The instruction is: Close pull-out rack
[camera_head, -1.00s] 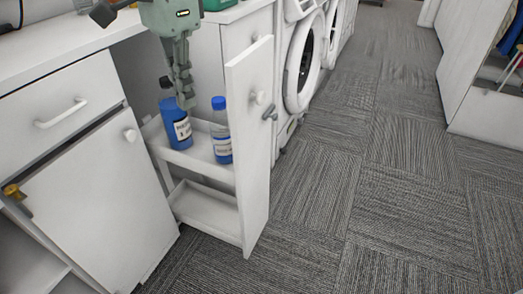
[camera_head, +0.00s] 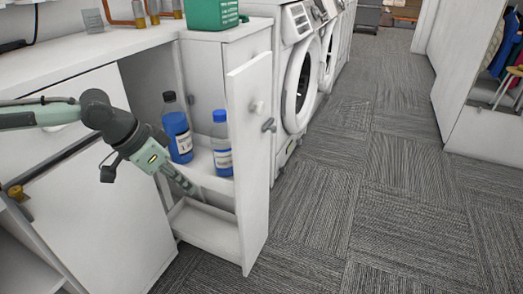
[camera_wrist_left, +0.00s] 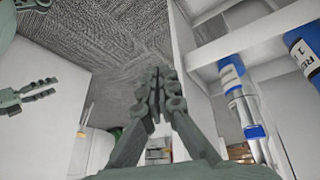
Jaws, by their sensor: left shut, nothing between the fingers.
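The white pull-out rack stands pulled out from the cabinet, with its tall front panel (camera_head: 252,160) facing right and a round knob on it. Its upper shelf holds two blue-labelled bottles, one dark-capped (camera_head: 178,135) and one blue-capped (camera_head: 221,150). The lower shelf (camera_head: 205,228) looks empty. My left gripper (camera_head: 194,189) is shut and empty, pointing down at the rack's near open side, below the upper shelf's level. Its closed fingers (camera_wrist_left: 158,88) show in the left wrist view. Whether it touches the rack is unclear. My right gripper (camera_wrist_left: 42,90) appears small at left there, its fingers apart.
A white cabinet door (camera_head: 100,195) stands left of the rack. A green box (camera_head: 213,14) sits on the counter above. A washing machine (camera_head: 300,75) stands beyond the rack. Carpet floor (camera_head: 350,190) to the right is clear.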

